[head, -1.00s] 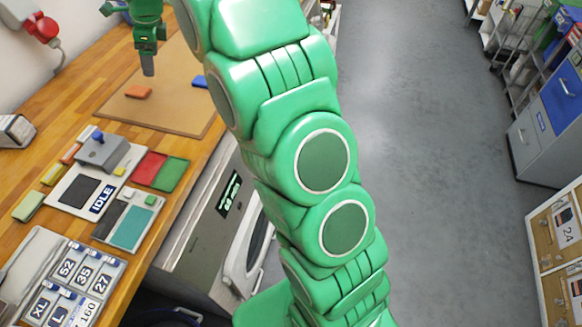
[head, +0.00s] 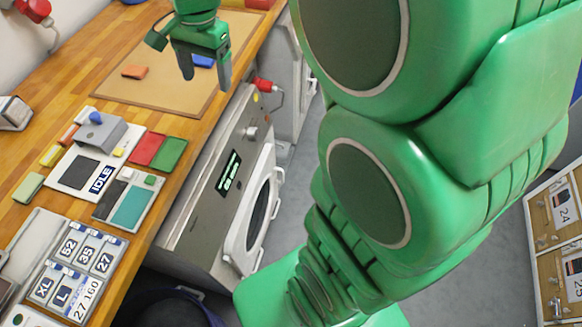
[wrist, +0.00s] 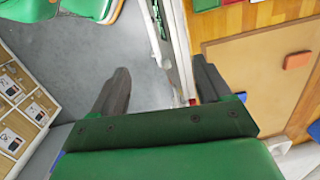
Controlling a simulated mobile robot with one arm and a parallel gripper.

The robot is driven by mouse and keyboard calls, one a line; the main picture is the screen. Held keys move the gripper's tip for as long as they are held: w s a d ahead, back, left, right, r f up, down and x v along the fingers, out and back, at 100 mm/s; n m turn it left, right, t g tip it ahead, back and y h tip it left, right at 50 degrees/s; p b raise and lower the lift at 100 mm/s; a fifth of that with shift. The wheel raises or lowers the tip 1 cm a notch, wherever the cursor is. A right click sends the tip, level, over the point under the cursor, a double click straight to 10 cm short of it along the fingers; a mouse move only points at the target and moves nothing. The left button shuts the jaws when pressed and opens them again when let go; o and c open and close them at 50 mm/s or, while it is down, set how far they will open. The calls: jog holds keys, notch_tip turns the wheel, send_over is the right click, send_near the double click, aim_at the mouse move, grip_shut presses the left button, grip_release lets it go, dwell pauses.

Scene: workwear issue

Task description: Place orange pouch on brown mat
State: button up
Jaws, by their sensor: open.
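The orange pouch (head: 134,72) lies flat on the brown mat (head: 175,100), towards its left side. The pouch also shows at the right of the wrist view (wrist: 297,60), on the mat (wrist: 262,75). My gripper (head: 203,84) is open with nothing between its fingers. In the head view it hangs over the right part of the mat, near the bench's front edge. In the wrist view its fingers (wrist: 160,88) are spread, with the bench edge and floor below. The pouch is to the right of the fingers there, clear of them.
A blue item (head: 203,60) lies on the mat behind my gripper. The wooden bench (head: 60,80) holds a grey device with an IDLE sign (head: 101,180), red and green pads (head: 158,150) and number tags (head: 85,260). A washer-like machine (head: 225,190) stands below the bench edge.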

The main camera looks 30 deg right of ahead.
jog(key=s+d+f+n, duration=0.1)
jog(key=s+n, duration=0.2)
jog(key=s, duration=0.5)
jog(key=s+d+f+n+g, duration=0.1)
jog(key=s+d+n, duration=0.1)
jog(key=s, duration=0.7)
jog(key=s+d+f+n+h, duration=0.1)
jog(key=s+f+n, duration=0.1)
jog(key=s+n, duration=0.3)
jog(key=s, duration=0.3)
jog(key=shift+s+d+g, duration=0.3)
jog(key=shift+d+g, duration=0.05)
jog(key=shift+g, duration=0.05)
